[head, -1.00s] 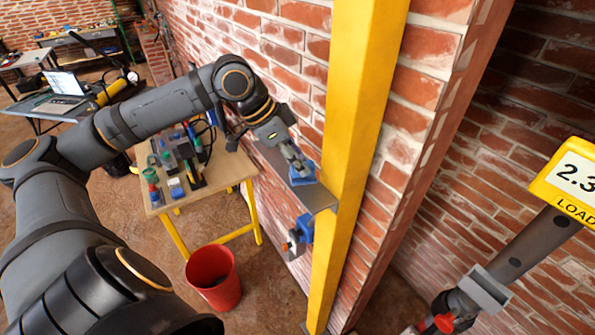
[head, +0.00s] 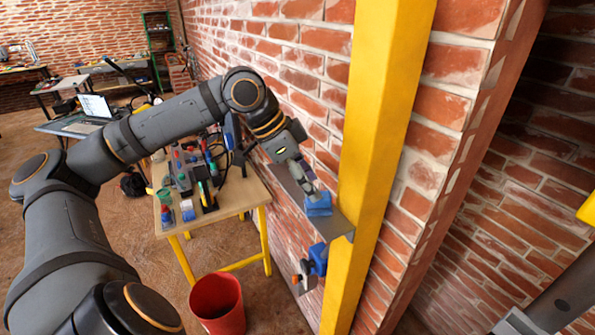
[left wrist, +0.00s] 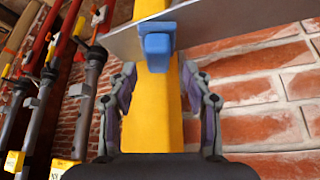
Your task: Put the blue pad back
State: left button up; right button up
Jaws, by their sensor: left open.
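The blue pad (head: 318,205) rests on a grey metal plate (head: 338,222) that juts out beside the yellow post (head: 372,150). My left gripper (head: 308,186) is open just above and behind the pad in the head view, its fingertips close to it. In the left wrist view the pad (left wrist: 157,50) sits centred ahead, between the lines of the two open fingers (left wrist: 157,78), against the grey plate (left wrist: 225,22). Whether the fingers touch it I cannot tell. My right gripper is not in view.
A blue clamp-like part (head: 318,259) is on the wall below the plate. A wooden bench (head: 240,190) with tools and a red bucket (head: 217,303) stand left of it. The brick wall (head: 300,80) runs close behind my arm.

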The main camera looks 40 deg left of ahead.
pick_arm(q)
jog(key=v, duration=0.9)
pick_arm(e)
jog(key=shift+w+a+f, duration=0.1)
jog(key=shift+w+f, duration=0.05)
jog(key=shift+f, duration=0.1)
